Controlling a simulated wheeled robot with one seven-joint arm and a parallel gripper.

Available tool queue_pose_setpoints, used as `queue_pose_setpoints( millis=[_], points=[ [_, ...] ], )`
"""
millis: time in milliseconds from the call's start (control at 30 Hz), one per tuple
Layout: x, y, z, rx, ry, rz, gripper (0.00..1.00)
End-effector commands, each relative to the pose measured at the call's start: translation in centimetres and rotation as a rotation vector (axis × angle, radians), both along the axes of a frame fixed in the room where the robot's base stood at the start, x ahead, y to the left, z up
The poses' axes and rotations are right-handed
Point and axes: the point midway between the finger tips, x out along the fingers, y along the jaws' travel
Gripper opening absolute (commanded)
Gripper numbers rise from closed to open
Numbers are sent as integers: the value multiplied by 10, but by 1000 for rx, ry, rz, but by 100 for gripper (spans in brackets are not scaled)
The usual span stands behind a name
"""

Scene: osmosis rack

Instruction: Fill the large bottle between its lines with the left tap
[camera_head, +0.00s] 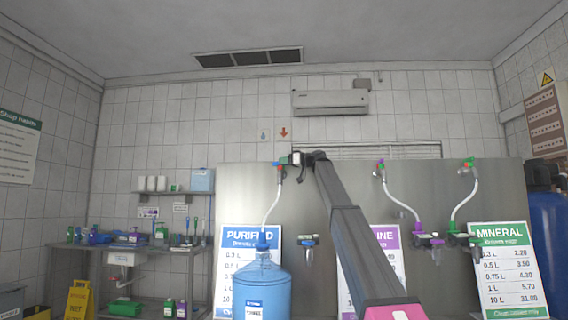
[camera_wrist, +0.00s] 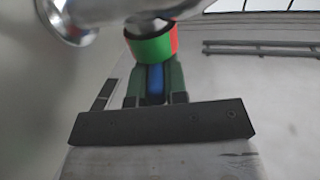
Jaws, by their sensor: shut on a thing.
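The large blue bottle (camera_head: 262,292) stands upright in front of the PURIFIED sign, with a white label on its front. A pale hose (camera_head: 272,205) runs from the left tap (camera_head: 280,167) down to the bottle's blue neck. The bottle's lines and water level cannot be made out. My gripper (camera_head: 297,159) is at the left tap, at the top of the steel panel. In the wrist view my gripper (camera_wrist: 155,85) is shut on a blue piece that looks like the tap's handle, just below a green and red ring (camera_wrist: 150,45) and a shiny metal pipe.
Other taps with hoses (camera_head: 400,200) hang to the right on the steel panel (camera_head: 340,185). A MINERAL price board (camera_head: 506,260) and a dark blue tank (camera_head: 549,230) stand at far right. A shelf bench (camera_head: 130,245) with bottles and a yellow floor sign (camera_head: 78,300) are at left.

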Motion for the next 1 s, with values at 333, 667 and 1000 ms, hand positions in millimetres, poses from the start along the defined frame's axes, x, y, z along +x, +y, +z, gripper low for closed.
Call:
queue_pose_setpoints(
  millis=[333, 667, 1000],
  points=[
    [6, -1, 0, -1, 1, 237, 0],
    [4, -1, 0, -1, 0, 249, 0],
    [4, -1, 0, 0, 0, 247, 39]
  ],
)
